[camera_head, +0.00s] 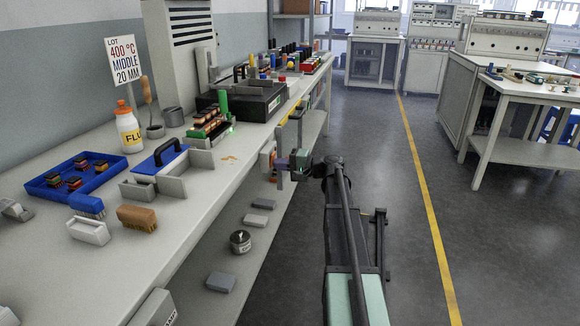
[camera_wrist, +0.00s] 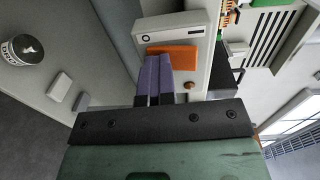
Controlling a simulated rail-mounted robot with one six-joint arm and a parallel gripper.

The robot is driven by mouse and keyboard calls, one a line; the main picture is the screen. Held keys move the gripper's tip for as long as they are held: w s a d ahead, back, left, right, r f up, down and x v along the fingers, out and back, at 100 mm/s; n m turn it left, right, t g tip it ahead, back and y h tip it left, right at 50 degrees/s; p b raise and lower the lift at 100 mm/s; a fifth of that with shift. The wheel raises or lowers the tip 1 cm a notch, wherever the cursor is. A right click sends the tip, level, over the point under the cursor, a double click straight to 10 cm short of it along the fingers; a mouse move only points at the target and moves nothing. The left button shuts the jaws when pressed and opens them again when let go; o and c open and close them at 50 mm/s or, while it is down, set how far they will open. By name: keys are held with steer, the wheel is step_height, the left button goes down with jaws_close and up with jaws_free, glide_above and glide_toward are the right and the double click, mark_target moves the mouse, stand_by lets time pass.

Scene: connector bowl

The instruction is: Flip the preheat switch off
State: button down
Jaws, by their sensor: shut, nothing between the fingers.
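A pale control box on the bench's front edge carries an orange rectangular piece (camera_wrist: 182,58), which looks like the preheat switch; I cannot tell its position. In the head view my gripper (camera_head: 281,163) is at the bench's front edge.
A small reddish-brown knob (camera_wrist: 190,85) sits near the fingers. The bench top (camera_head: 190,215) holds a blue tray (camera_head: 50,187), a flux bottle (camera_head: 128,130) and brushes. A lower shelf (camera_head: 225,245) holds a tin (camera_head: 240,241) and grey blocks. The floor to the right is open.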

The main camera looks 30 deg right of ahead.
steer(key=s+d+f+b, duration=0.2)
steer(key=s+d, duration=0.7)
steer(key=s, duration=0.1)
steer(key=shift+d+f+b, duration=0.15)
steer(key=shift+f+b, duration=0.2)
steer(key=shift+f, duration=0.1)
